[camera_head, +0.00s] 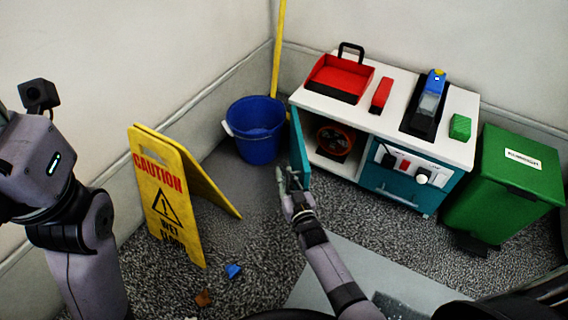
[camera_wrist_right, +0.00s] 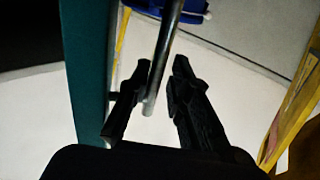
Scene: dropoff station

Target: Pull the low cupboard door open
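The low cupboard door (camera_head: 299,150) is teal and stands swung out from the left side of the white-topped cabinet (camera_head: 398,127). The open compartment behind it shows a dark red and black round item (camera_head: 333,141). My right gripper (camera_head: 290,180) is at the door's outer edge. In the right wrist view the door (camera_wrist_right: 88,60) runs down the left, with a grey bar handle (camera_wrist_right: 163,50) beside it. The two black fingers (camera_wrist_right: 163,68) are apart, one on each side of the handle; contact is unclear. My left arm shows at far left, its gripper outside the picture.
A yellow caution sign (camera_head: 165,199) stands left of my right arm. A blue bucket (camera_head: 256,144) with a yellow pole is behind the door. A green bin (camera_head: 502,187) stands right of the cabinet. Blue (camera_head: 233,271) and brown (camera_head: 204,297) scraps lie on the floor.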

